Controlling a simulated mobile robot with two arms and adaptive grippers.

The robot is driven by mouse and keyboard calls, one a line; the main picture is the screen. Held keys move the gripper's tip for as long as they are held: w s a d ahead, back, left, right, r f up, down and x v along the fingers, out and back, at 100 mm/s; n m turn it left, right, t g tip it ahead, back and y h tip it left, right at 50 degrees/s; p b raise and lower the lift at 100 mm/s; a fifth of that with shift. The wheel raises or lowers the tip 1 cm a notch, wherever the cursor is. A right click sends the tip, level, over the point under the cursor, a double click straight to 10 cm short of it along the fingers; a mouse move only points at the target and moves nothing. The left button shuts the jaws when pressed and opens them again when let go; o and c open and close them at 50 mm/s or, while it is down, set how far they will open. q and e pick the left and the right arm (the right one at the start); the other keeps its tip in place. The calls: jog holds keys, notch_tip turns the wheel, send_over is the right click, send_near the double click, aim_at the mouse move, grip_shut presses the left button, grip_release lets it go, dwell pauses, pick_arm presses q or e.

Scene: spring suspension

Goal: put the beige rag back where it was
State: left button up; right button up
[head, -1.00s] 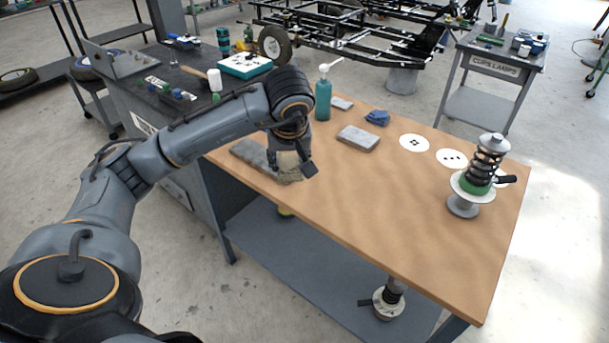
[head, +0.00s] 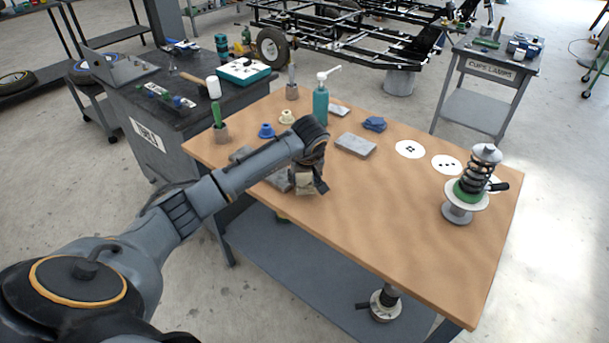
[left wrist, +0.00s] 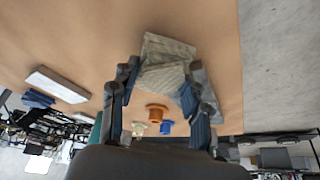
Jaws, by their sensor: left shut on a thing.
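My left gripper (head: 311,184) is shut on the beige rag (head: 304,183), near the table's left front edge. The rag also shows between the fingers in the left wrist view (left wrist: 163,76). A grey cloth-like pad (head: 278,180) lies on the table just left of the gripper, partly hidden by my arm. In the left wrist view a greyish flat piece (left wrist: 168,46) shows just beyond the rag. I cannot tell whether the rag touches the table. My right gripper is not in view.
On the wooden table (head: 400,230) are a teal pump bottle (head: 321,104), a grey block (head: 355,145), a blue cloth (head: 374,124), white marked discs (head: 410,149) and a spring assembly (head: 472,185). Blue (head: 266,131) and cream (head: 287,117) pieces stand behind my arm. The table's middle front is clear.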

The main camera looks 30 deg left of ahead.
pick_arm(q)
jog(key=shift+f+b, duration=0.35)
jog(key=o, duration=1.1)
jog(key=shift+r, duration=0.1)
jog(key=shift+r+p, duration=0.35)
jog(key=shift+p, duration=0.1)
jog(key=b+v, duration=0.2)
jog(key=v, duration=1)
jog(key=shift+f, duration=0.1)
